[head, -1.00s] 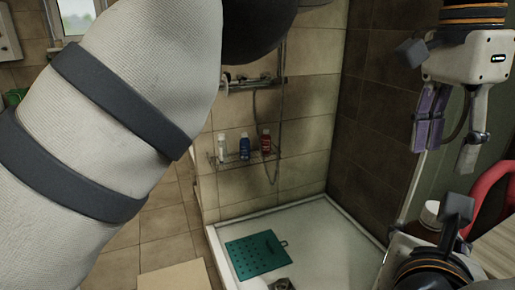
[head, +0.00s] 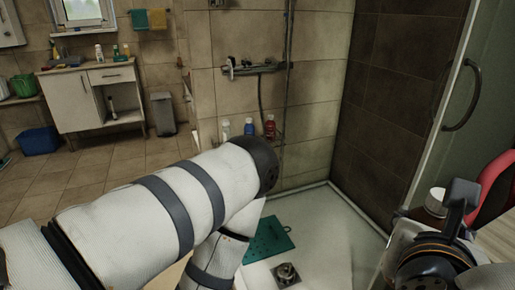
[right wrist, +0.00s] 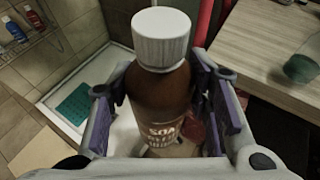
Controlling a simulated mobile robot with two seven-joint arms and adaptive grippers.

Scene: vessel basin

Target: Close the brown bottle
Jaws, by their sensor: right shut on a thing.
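The brown bottle (right wrist: 160,98) stands upright in the right wrist view, with a white ribbed cap (right wrist: 161,38) on its neck. Whether the cap is fully tight cannot be told. My right gripper (right wrist: 158,110) is shut on the bottle's body, one purple-padded finger on each side. In the head view the white cap (head: 437,197) and a little of the brown bottle (head: 431,212) show at the right, partly hidden by my right gripper (head: 440,222). My left arm crosses the lower left of the head view; its gripper is not in view.
The white shower tray (head: 345,225) holds a teal mat (head: 270,243) and a drain (head: 286,273). Several bottles stand on a wall rack behind. A glass door with a handle (head: 463,95), a red curved object (head: 495,185) and a wooden top (right wrist: 275,55) are close on the right.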

